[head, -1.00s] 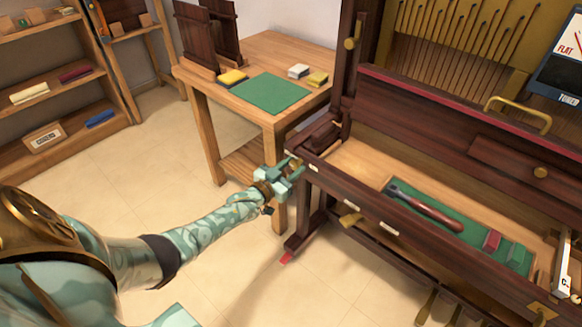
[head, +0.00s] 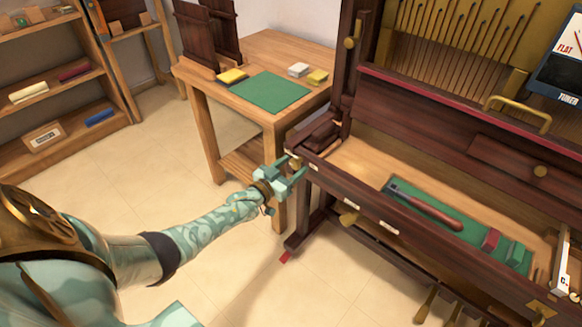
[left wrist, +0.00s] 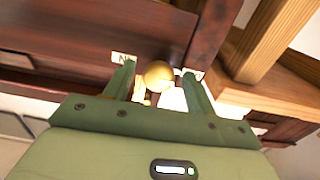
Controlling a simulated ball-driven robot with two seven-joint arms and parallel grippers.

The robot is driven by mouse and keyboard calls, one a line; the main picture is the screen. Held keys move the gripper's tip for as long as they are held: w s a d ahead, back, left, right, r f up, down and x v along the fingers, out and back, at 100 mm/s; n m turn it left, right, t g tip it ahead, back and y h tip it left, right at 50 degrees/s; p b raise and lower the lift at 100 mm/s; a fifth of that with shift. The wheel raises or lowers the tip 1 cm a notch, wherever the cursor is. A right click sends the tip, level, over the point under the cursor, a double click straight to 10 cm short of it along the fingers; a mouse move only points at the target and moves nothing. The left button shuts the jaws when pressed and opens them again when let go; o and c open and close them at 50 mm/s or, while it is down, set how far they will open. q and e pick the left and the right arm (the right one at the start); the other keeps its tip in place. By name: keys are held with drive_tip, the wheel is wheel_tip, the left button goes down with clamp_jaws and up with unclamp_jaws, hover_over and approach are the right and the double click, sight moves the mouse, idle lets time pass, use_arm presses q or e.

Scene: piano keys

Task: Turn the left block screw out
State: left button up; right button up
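The left block screw, a round brass knob (left wrist: 158,75), shows in the left wrist view on the dark wood piano front, beside a small white label. My left gripper (left wrist: 160,88) has its two green fingers apart, one on each side of the knob. I see gaps between the fingers and the knob. In the head view my left gripper (head: 285,168) is at the left end of the piano's key area, at the dark left block (head: 318,140). The screw is hard to make out there. My right gripper is not in view.
A wooden table (head: 285,55) with a green mat (head: 270,92) stands behind the gripper. A green tray (head: 455,222) with a dark-handled tool lies in the piano's open key bed. Another brass knob (head: 349,218) sits lower on the front. Open floor lies before the piano.

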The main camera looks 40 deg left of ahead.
use_arm(q)
drive_tip(key=shift+s, duration=0.1)
drive_tip(key=shift+s+r, duration=0.1)
drive_tip(key=shift+s, duration=0.2)
drive_tip(key=s+a+p, duration=0.1)
drive_tip(key=s+p, duration=0.4)
drive_tip(key=s, duration=1)
drive_tip(key=shift+s+a, duration=0.15)
drive_tip(key=shift+s, duration=0.1)
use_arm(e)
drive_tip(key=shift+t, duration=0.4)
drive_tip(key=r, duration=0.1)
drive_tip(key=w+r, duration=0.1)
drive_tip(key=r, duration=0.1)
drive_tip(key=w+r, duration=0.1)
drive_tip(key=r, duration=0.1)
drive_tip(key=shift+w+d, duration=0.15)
